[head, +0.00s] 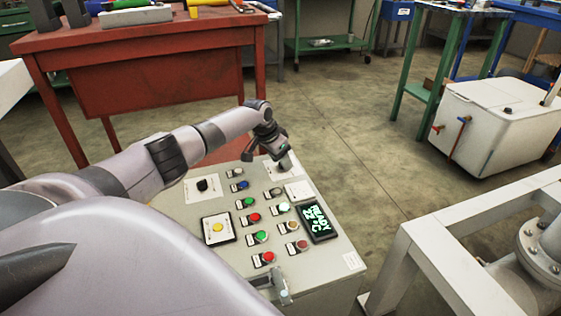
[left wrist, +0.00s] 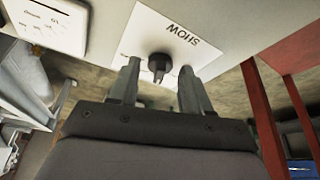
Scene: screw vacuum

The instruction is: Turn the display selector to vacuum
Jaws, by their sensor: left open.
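The display selector is a dark knob (left wrist: 159,65) on a white plate (left wrist: 178,28) marked SHOW, seen in the left wrist view. My left gripper (left wrist: 160,86) is open, its two fingers pointing at the knob, one to each side of it in the picture. I cannot tell if they touch it. In the head view my left gripper (head: 266,152) is over the far corner of the control panel (head: 330,268) and largely hides the selector. The green-lit display (head: 314,223) reads READY and what looks like 22 °C. My right gripper is not in view.
Several coloured push buttons, such as a red one (head: 254,217), sit close together on the panel. Another black knob (head: 202,185) and a yellow button (head: 217,228) are nearer my arm. A red workbench (head: 150,45) stands behind. A white frame (head: 440,225) stands to the right.

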